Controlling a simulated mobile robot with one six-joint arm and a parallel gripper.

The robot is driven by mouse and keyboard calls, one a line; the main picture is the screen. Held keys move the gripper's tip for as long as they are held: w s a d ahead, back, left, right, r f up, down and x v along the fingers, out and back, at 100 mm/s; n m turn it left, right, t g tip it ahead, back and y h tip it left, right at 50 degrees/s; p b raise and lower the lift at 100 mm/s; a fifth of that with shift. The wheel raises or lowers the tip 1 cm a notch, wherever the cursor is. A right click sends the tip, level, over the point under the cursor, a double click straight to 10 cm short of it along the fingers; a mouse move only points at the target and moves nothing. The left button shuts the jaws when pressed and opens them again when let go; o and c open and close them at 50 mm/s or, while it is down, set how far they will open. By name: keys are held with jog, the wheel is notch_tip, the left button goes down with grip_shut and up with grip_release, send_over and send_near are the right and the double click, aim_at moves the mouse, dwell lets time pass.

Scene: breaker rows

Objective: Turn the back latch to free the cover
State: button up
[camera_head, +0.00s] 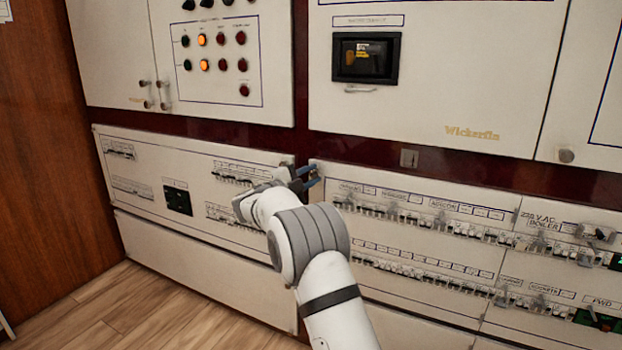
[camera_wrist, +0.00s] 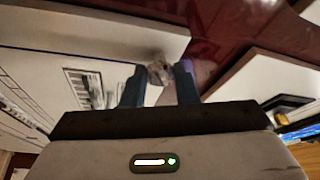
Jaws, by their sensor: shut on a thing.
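My gripper (camera_head: 308,178) is at the dark red strip between two white breaker panels, by the upper right corner of the left one. Its two blue fingers, also seen in the wrist view (camera_wrist: 160,84), are shut on a small grey metal latch (camera_wrist: 158,70). The latch sits at the edge of the left white cover (camera_head: 150,155), which lies flat in line with its neighbours. The same cover fills the left of the wrist view (camera_wrist: 100,32). The latch is blurred and partly hidden by the fingers, so its turn angle cannot be told.
A second breaker panel (camera_head: 345,172) with long switch rows lies right of my gripper. Above are a panel with lamps and buttons (camera_head: 240,92) and one with a dark display (camera_head: 366,57). A wooden wall (camera_head: 40,150) bounds the left; wood floor (camera_head: 130,310) is clear below.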

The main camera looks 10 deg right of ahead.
jog(key=m+g, duration=0.1)
jog(key=m, duration=0.2)
jog(key=shift+r+m+y, duration=0.1)
jog(key=shift+m+y, duration=0.2)
jog(key=shift+y, duration=0.1)
jog(key=shift+m+g+y+p, duration=0.35)
jog(key=shift+m+y, duration=0.25)
jog(key=shift+m, duration=0.6)
jog(key=o, duration=1)
jog(key=p+v, duration=0.2)
jog(key=v, duration=0.6)
jog(key=shift+d, duration=0.1)
